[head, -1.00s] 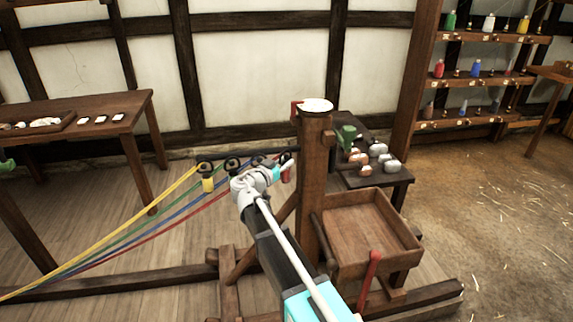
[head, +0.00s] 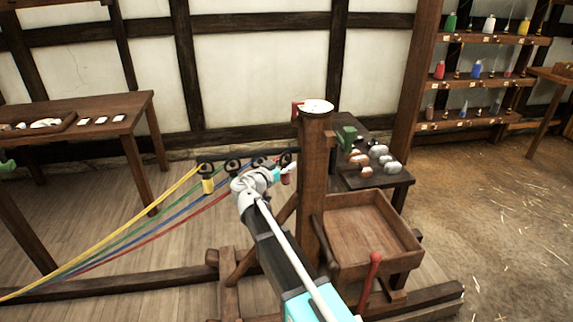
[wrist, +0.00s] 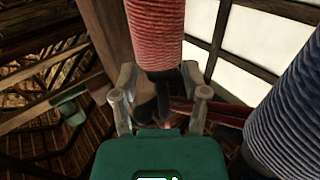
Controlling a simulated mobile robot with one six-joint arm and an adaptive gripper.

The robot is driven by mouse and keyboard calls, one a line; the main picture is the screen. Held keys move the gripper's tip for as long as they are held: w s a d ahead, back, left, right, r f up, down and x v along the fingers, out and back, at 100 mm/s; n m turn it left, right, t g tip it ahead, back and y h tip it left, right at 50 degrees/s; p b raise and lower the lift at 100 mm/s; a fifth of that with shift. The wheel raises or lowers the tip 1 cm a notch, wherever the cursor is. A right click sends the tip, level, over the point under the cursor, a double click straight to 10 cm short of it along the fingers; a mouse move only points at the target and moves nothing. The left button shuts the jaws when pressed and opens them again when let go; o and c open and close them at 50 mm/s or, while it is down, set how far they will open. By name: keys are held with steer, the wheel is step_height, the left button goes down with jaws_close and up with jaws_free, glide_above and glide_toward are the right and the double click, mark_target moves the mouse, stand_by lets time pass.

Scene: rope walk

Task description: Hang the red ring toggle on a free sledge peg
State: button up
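The red ring toggle (head: 286,178) is at the tip of my gripper (head: 284,171), by the right end of the dark peg row. In the wrist view the red wound body (wrist: 155,30) extends above my gripper (wrist: 158,88). Its dark neck fills the space between the fingers, which look shut on it. The ring and its contact with a peg are hidden. The yellow toggle (head: 208,185) hangs at the leftmost peg (head: 205,167). A blue toggle (wrist: 290,110) is close on the right in the wrist view.
A thick wooden post (head: 313,190) stands just right of my gripper. An empty wooden tray (head: 408,240) and a red-handled lever (head: 370,278) are beyond it. Yellow, green, blue and red strands (head: 100,248) stretch left from the pegs. A table (head: 130,118) stands at left.

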stand_by(0.4)
steer(key=shift+v, duration=4)
